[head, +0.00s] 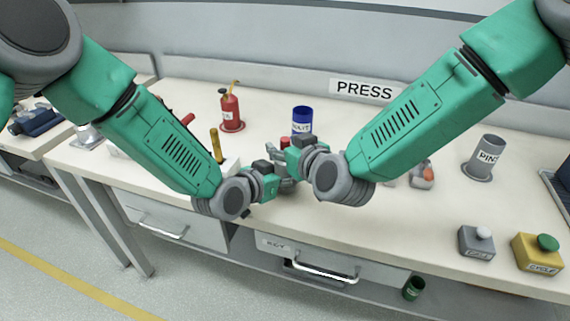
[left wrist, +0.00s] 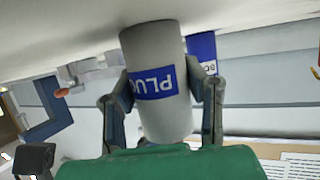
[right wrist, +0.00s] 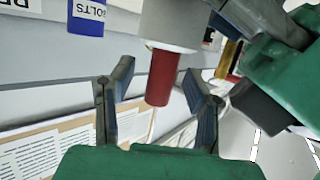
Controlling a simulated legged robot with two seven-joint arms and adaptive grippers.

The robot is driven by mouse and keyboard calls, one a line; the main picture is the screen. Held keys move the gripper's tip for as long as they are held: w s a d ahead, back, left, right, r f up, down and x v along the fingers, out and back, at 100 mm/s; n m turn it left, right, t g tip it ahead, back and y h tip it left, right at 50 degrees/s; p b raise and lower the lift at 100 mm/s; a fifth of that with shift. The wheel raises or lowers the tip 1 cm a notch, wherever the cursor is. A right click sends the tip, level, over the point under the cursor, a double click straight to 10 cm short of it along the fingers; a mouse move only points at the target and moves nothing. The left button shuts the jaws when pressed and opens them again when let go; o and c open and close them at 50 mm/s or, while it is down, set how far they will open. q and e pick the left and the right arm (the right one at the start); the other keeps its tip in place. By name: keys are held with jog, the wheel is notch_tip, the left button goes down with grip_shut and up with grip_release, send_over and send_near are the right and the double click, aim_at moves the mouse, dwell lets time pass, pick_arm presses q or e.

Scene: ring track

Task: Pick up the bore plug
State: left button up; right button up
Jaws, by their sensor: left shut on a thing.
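A grey cylindrical holder (left wrist: 160,45) with a blue PLUG label fills the middle of the left wrist view. My left gripper (left wrist: 160,82) is shut on it, one finger on each side. The red bore plug (right wrist: 161,76) sticks out of the holder's end in the right wrist view. My right gripper (right wrist: 158,88) is open, with its fingers on either side of the red plug and gaps showing. In the head view my right gripper (head: 288,157) is close to my left gripper (head: 276,177), and the two partly hide the holder.
A blue BOLTS container (head: 302,120) stands just behind the grippers. A red bottle (head: 231,112) is at the back left. A grey PIN holder (head: 485,157) stands to the right, with a grey button box (head: 476,243) and a yellow button box (head: 537,254) near the front edge.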

grip_shut()
notch_tip(320, 180, up, 28)
dwell(0.3)
pick_arm(q)
jog(key=o, duration=1.2)
